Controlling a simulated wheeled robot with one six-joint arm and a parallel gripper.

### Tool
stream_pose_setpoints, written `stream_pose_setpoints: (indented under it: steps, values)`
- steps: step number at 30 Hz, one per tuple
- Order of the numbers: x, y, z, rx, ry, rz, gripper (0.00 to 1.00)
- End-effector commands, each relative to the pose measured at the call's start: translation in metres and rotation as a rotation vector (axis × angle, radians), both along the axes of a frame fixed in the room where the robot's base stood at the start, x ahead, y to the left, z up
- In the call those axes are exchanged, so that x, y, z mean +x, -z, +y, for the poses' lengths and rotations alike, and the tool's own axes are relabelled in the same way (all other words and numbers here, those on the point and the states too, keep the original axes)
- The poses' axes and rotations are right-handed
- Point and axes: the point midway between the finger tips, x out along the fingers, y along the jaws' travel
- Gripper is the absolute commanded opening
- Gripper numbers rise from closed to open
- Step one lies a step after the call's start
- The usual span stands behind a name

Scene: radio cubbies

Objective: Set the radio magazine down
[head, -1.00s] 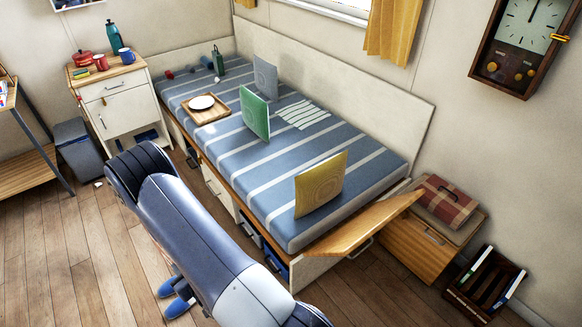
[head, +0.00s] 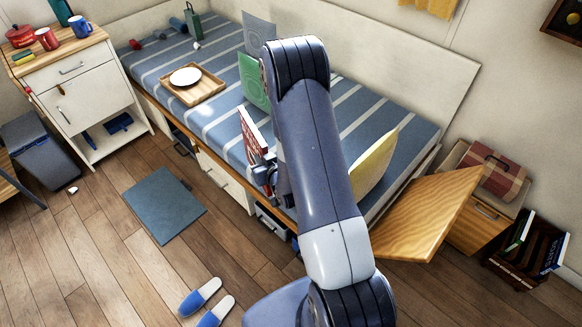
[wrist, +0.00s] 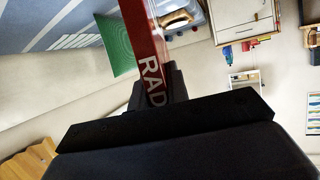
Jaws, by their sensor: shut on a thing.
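The radio magazine (head: 252,136) is red and white and stands upright in my gripper (head: 267,176) at the front edge of the striped bed in the head view. Part of it is hidden behind my arm. In the wrist view the magazine (wrist: 153,65) shows its red edge with the letters "RAD", and my gripper (wrist: 155,92) is shut on it. I cannot tell whether the magazine touches the bed.
A wooden tray (head: 205,91) holds a white plate (head: 186,76). An open wooden flap (head: 425,215) juts out at right. Blue slippers (head: 205,300) lie on the floor.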

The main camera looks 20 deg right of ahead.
Motion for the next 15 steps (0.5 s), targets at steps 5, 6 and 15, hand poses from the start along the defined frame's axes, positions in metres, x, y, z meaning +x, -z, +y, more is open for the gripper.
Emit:
stream_pose_setpoints:
  steps: [5, 6, 15]
  values:
    - [0.045, 0.010, -0.044, -0.005, -0.010, -0.014, 0.00]
    - [0.052, 0.008, -0.055, -0.005, -0.009, -0.014, 0.00]
    - [0.079, -0.012, -0.128, -0.004, 0.039, -0.007, 0.00]
